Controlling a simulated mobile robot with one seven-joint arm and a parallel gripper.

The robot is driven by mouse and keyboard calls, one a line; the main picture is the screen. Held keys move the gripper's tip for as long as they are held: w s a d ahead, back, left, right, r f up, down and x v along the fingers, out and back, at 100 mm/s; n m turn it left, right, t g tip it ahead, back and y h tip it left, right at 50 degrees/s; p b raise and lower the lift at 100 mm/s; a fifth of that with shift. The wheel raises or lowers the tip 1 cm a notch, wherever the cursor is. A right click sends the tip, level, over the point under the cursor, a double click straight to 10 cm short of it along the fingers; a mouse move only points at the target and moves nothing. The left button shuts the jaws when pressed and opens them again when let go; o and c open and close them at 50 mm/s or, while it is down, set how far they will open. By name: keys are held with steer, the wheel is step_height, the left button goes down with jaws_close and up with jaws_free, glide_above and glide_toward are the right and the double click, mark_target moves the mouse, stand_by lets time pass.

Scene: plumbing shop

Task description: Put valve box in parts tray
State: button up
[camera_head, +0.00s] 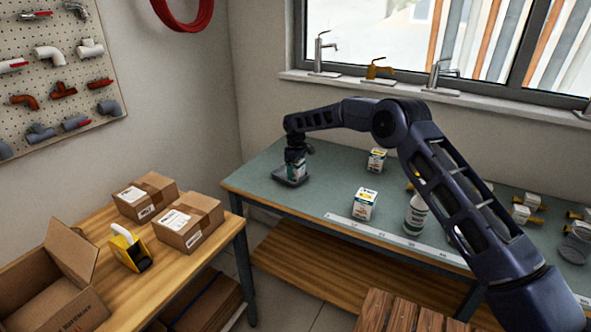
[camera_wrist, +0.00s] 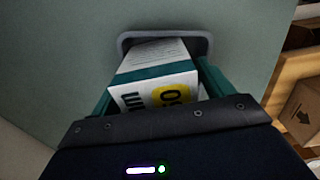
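The valve box (camera_head: 297,170), a small white carton with teal and yellow print, is between the fingers of my gripper (camera_head: 296,160) at the left end of the green bench. In the wrist view the box (camera_wrist: 155,85) fills the space between the teal fingers of my gripper (camera_wrist: 158,88), which look closed against its sides. The dark grey parts tray (camera_head: 283,182) lies directly under it; its rim (camera_wrist: 125,42) shows behind the box in the wrist view. Whether the box bottom touches the tray floor is hidden.
Two similar cartons stand on the bench, one near the back (camera_head: 376,160) and one near the front (camera_head: 364,204). A white bottle (camera_head: 416,214) and brass fittings are further right. A wooden table with cardboard boxes (camera_head: 188,222) stands at the left.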

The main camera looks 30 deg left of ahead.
step_height(320, 180, up, 13)
steer(key=shift+r, duration=0.1)
stand_by(0.7)
